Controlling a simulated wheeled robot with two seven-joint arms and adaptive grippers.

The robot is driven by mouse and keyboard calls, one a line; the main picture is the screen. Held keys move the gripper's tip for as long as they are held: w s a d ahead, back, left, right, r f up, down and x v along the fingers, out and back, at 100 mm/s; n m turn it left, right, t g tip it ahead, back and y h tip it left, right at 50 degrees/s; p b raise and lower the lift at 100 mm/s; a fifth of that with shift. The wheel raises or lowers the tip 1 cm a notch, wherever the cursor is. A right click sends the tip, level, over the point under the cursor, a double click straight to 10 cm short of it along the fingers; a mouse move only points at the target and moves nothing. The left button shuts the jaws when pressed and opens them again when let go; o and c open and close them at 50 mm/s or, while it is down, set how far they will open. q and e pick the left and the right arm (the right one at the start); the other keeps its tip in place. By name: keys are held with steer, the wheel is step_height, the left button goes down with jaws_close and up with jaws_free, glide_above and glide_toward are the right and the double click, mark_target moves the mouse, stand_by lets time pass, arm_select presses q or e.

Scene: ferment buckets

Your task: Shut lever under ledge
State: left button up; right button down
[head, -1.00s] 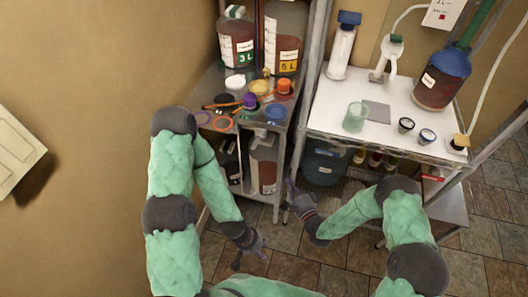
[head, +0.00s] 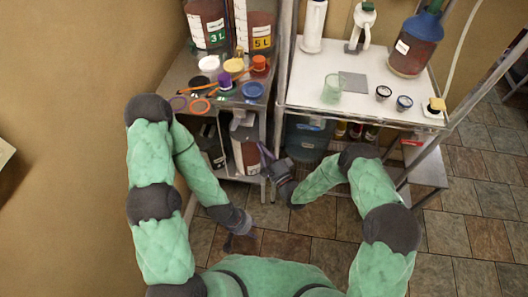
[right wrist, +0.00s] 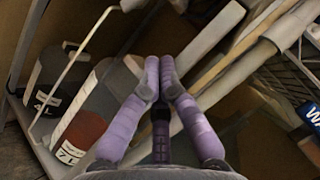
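No lever can be picked out with certainty in either view. The ledge may be the edge of the left shelf unit (head: 240,108) or of the white-topped bench (head: 345,118). My right gripper (head: 266,160) is low in front of the gap between these two. In the right wrist view its purple fingers (right wrist: 159,64) converge with tips together, and nothing shows between them. A thin white bent rod (right wrist: 66,78) is to their left and a thick pale bar (right wrist: 205,48) to their right. My left gripper (head: 238,237) hangs lower, over the floor, too small to read.
A jug marked 7 L (right wrist: 84,132) and a jug marked 4 L (right wrist: 45,82) stand on the lower shelf. A dark blue bucket (head: 306,139) is under the white bench. Lids and small items crowd the left shelf top. The tiled floor (head: 300,225) is clear.

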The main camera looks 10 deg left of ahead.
mark_target(236, 122)
arm_select(q)
steer(key=shift+f+b, duration=0.95)
steer(key=shift+f, duration=0.15)
arm_select(e)
steer(key=w+a+r, duration=0.2)
steer(key=w+a, duration=0.2)
steer(key=a, duration=0.3)
steer(key=shift+w+a+r, duration=0.2)
steer(key=shift+a+r, duration=0.05)
steer(key=shift+r, duration=0.15)
